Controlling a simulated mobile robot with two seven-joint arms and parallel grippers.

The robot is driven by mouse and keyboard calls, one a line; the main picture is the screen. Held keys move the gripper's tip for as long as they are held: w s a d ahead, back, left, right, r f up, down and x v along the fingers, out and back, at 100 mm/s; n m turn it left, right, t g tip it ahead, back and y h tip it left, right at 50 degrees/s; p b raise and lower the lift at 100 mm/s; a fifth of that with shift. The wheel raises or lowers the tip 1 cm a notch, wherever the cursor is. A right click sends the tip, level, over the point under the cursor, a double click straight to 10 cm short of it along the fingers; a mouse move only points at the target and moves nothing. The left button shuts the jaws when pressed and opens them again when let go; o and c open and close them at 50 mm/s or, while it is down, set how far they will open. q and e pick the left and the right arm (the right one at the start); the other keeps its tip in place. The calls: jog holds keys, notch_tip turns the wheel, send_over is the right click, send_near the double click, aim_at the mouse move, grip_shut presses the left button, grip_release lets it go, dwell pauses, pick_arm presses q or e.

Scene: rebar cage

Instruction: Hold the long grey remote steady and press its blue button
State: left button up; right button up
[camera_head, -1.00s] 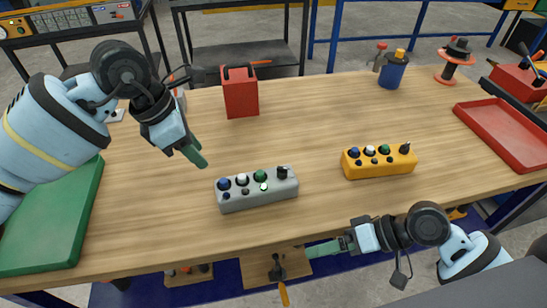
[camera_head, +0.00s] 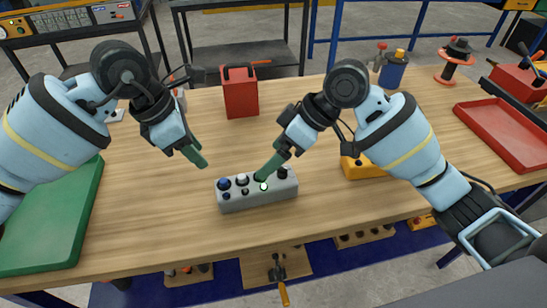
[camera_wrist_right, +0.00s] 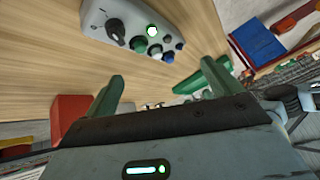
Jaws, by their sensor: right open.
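The long grey remote (camera_head: 258,199) lies on the wooden table in front of me. Its larger blue button (camera_head: 223,184) is at the left end, with a smaller blue one below it, then white and green buttons, a lit one and a black knob at the right end. The remote also shows in the right wrist view (camera_wrist_right: 92,22). My left gripper (camera_head: 199,159) is above the table, left of and behind the remote; its finger gap is hidden. My right gripper (camera_head: 268,168) is open over the remote's green-button area; contact is unclear. The wrist view shows its spread fingers (camera_wrist_right: 163,90) empty.
A yellow remote (camera_head: 355,170) is partly hidden behind my right arm. A red canister (camera_head: 240,98) stands behind. A green tray (camera_head: 55,225) is at left, a red tray (camera_head: 505,134) at right. A blue container (camera_head: 391,74) stands at the back.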

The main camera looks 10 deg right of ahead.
jog(key=w+a+r+n+h, duration=0.3)
jog(key=w+r, duration=0.1)
jog(key=n+g+h, duration=0.1)
jog(key=n+h, duration=0.3)
send_over(273, 177)
notch_tip(273, 177, down, 8)
jog(key=shift+d, duration=0.1)
jog(key=shift+s+f, duration=0.1)
jog(key=shift+f, duration=3.85)
pick_arm(q)
jog(key=shift+c, duration=0.5)
pick_arm(e)
jog(key=c, duration=1.3)
pick_arm(q)
grip_shut()
pick_arm(e)
jog(key=shift+c, duration=0.2)
jog(key=shift+r, duration=0.1)
